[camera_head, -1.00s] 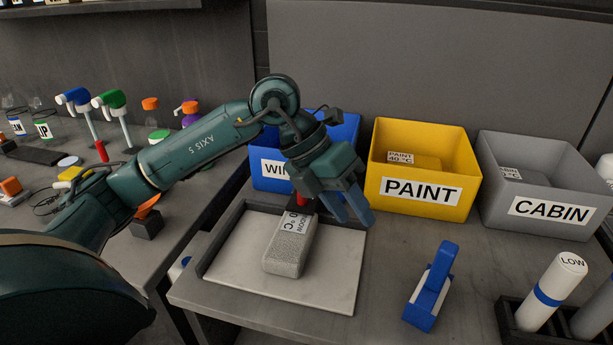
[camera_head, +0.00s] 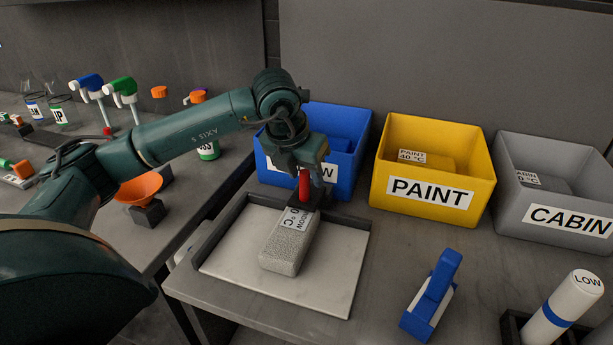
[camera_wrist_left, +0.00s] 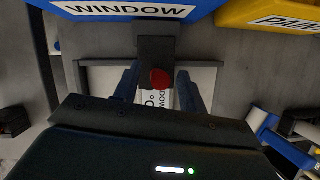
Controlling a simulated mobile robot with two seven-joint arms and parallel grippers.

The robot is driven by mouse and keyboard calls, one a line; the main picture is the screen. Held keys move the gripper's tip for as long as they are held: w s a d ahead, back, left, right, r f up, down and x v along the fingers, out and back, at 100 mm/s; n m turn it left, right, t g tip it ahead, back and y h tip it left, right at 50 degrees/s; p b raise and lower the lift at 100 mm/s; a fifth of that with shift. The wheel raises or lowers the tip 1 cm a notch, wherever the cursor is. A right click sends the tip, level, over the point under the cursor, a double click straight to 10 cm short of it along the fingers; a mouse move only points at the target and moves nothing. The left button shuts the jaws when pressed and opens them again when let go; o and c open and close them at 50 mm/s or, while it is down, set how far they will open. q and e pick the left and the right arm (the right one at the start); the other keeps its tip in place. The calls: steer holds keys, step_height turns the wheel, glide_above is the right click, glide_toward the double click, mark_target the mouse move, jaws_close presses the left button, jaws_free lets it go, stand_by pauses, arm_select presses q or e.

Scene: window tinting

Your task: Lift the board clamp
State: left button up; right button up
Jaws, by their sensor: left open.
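The board clamp (camera_head: 318,198) is a dark block with a red knob on top. It stands at the back edge of the white board (camera_head: 235,255), behind a grey textured block (camera_head: 290,243) with a label. My left gripper (camera_head: 303,160) is over the clamp, pointing down, and its fingertips are hard to make out in the head view. In the left wrist view its two blue fingers (camera_wrist_left: 160,92) are spread, one on each side of the clamp (camera_wrist_left: 157,45) and its red knob. Whether they touch it cannot be told. My right gripper is not in view.
A blue WINDOW bin (camera_head: 350,118) stands just behind the clamp. A yellow PAINT bin (camera_head: 480,160) and a grey CABIN bin (camera_head: 505,215) stand to its right. A blue and white tool (camera_head: 430,295) and a LOW cylinder (camera_head: 575,300) are at front right.

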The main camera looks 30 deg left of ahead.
arm_select(q)
steer(key=shift+x, duration=1.2)
steer(key=shift+c, duration=0.4)
jaws_close()
